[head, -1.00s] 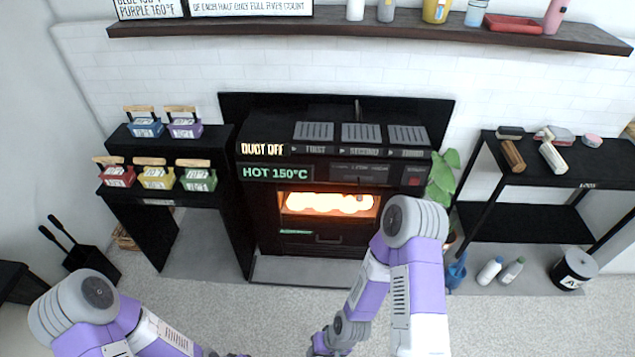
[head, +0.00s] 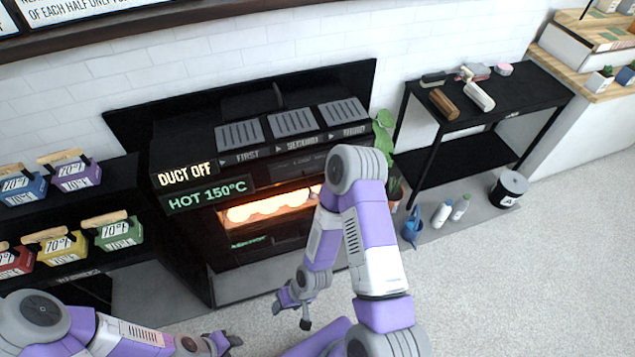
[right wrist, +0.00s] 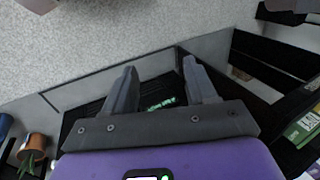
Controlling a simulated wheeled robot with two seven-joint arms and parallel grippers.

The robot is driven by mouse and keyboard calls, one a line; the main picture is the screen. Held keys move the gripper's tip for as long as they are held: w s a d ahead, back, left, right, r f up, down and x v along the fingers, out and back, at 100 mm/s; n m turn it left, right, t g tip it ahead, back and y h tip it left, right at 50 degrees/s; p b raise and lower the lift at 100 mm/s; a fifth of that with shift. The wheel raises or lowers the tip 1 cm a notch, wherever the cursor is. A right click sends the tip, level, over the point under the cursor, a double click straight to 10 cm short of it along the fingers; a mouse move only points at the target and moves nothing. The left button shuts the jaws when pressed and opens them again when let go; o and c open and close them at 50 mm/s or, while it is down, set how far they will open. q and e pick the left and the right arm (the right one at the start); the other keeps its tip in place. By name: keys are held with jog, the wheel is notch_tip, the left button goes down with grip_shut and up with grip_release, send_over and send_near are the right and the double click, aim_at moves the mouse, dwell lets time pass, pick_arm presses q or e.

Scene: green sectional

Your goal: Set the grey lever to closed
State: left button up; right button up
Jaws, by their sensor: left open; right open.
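A thin grey upright piece (head: 278,95) stands behind the top of the black stove (head: 180,150); it may be the grey lever, but it is too small to be sure. The stove's signs read "DUCT OFF" (head: 187,174) and "HOT 150°C" (head: 211,194). My left gripper (head: 232,341) is low at the bottom edge, open and apart from the stove. My right gripper (head: 294,310) is low in front of the stove, far below the grey piece. In the right wrist view my right gripper (right wrist: 162,82) is open with nothing between its fingers.
A glowing opening (head: 268,208) is in the stove front. Coloured boxes (head: 118,233) stand on the left shelf. A black rack (head: 450,160) stands right, with a blue watering can (head: 412,228) and plant (head: 384,138) near it. The floor (head: 520,280) at right is clear.

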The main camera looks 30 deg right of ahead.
jog(key=w+f+t, duration=0.2)
jog(key=w+t, duration=0.2)
jog(key=w, duration=0.4)
jog(key=m+t+h+b, duration=0.3)
jog(key=m+t+h, duration=0.2)
jog(key=t+h, duration=0.55)
send_near(310, 190)
jog(key=w+d+f+t+y, duration=0.2)
jog(key=w, duration=0.1)
jog(key=shift+g+h, duration=0.25)
jog(key=x, duration=0.2)
jog(key=b+x, duration=0.1)
jog(key=x, duration=0.2)
jog(key=shift+w+r, duration=0.2)
jog(key=shift+w, duration=0.05)
jog(key=shift+w+d+r, duration=0.1)
jog(key=shift+w+d, duration=0.05)
jog(key=shift+w, duration=0.4)
grip_shut()
